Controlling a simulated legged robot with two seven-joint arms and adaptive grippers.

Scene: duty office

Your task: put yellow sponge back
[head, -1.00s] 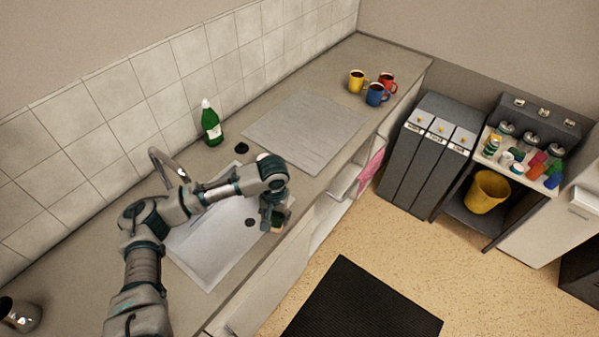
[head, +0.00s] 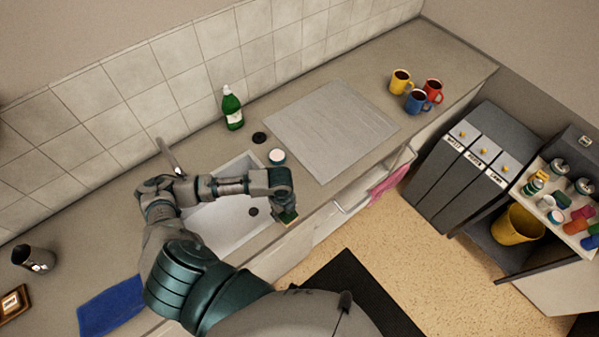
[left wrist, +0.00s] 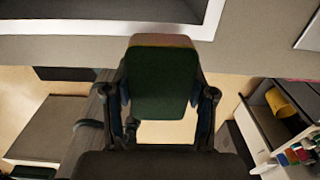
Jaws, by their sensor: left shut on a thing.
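The sponge (head: 288,217) is in my left gripper (head: 285,214), at the front edge of the sink (head: 232,221) in the head view. In the left wrist view the sponge (left wrist: 162,85) shows a broad dark green face and a thin yellowish-tan edge at the top. The fingers of my left gripper (left wrist: 162,100) are shut on it from both sides. The sink's pale rim (left wrist: 110,30) lies beyond it, and the floor shows below. Whether the sponge touches the counter cannot be told. My right gripper is not in view.
A green bottle (head: 232,108) stands behind the sink by the tiled wall. A small white-topped container (head: 277,156) is close to my left forearm. A tap (head: 168,155) stands at the sink's back. Mugs (head: 417,101) stand farther right. A blue cloth (head: 110,305) lies at the left.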

